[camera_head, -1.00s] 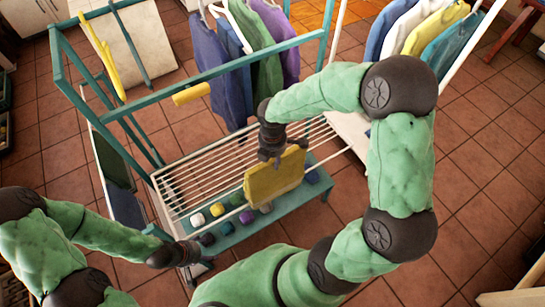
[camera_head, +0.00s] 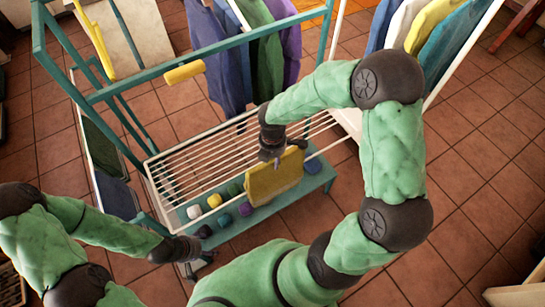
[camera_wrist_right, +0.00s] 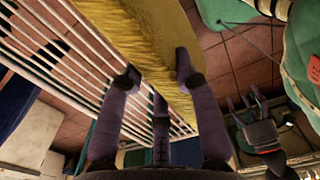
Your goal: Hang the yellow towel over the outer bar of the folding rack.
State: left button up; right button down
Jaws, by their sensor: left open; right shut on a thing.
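The folding rack (camera_head: 185,178) has white parallel bars and stands in the middle of the head view; its bars also show at the left of the right wrist view (camera_wrist_right: 50,50). The yellow towel (camera_head: 275,178) hangs down at the rack's near right edge. It covers part of the outer bar there, and I cannot tell if it is over the bar or just in front. My right gripper (camera_head: 272,153) is shut on the towel's upper edge, and the towel (camera_wrist_right: 142,42) runs between its fingers in the wrist view. My left gripper (camera_head: 203,250) is open and empty, low left of the rack.
A teal bench (camera_head: 318,180) with several coloured balls stands below the rack. Clothes (camera_head: 262,45) hang at the back, more at upper right.

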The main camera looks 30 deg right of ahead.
jog(key=shift+f+b, duration=5)
jog(key=shift+f, duration=2)
jog(key=c, duration=0.8)
grip_release()
jog(key=shift+c, duration=0.2)
notch_tip(320, 180, up, 9)
jog(key=p, duration=0.8)
jog(key=shift+r, duration=0.1)
